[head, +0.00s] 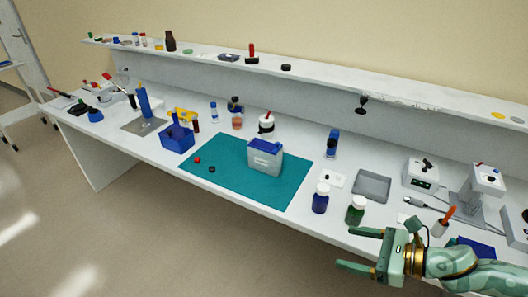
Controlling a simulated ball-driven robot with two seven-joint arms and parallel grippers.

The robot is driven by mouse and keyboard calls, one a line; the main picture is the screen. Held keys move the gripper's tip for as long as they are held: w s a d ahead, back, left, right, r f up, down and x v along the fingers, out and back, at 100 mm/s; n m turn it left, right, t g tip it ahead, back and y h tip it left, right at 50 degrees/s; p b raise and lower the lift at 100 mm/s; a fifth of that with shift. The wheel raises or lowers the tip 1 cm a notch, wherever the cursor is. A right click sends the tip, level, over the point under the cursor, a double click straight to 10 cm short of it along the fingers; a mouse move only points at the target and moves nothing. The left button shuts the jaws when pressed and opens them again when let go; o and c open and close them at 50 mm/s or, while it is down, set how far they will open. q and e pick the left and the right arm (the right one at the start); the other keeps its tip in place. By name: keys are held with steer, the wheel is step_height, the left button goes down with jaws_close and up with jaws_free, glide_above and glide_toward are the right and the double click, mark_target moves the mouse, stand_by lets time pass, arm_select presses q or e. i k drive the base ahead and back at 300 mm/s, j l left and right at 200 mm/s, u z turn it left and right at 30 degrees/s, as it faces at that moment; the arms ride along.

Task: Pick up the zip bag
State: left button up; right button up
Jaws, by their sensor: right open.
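No zip bag is clearly recognisable at this size. A flat dark blue thing (478,246) lies at the bench's right front, partly hidden behind my right arm; I cannot tell what it is. A flat greyish sheet (133,126) lies under the blue upright thing at the left, also unclear. A grey container with a pale label (265,160) stands on the teal mat (228,182). My right gripper (354,249) is open and empty, its fingers pointing left, in front of the bench's front edge at the lower right. My left gripper is out of view.
A blue-bodied bottle (320,198) and a green bottle (356,210) with white caps stand near the front edge, close to my right gripper. A grey tray (372,186) lies behind them. A blue bin (177,138) stands left.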

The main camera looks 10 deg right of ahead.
mark_target(260, 157)
steer(key=i, duration=1.35)
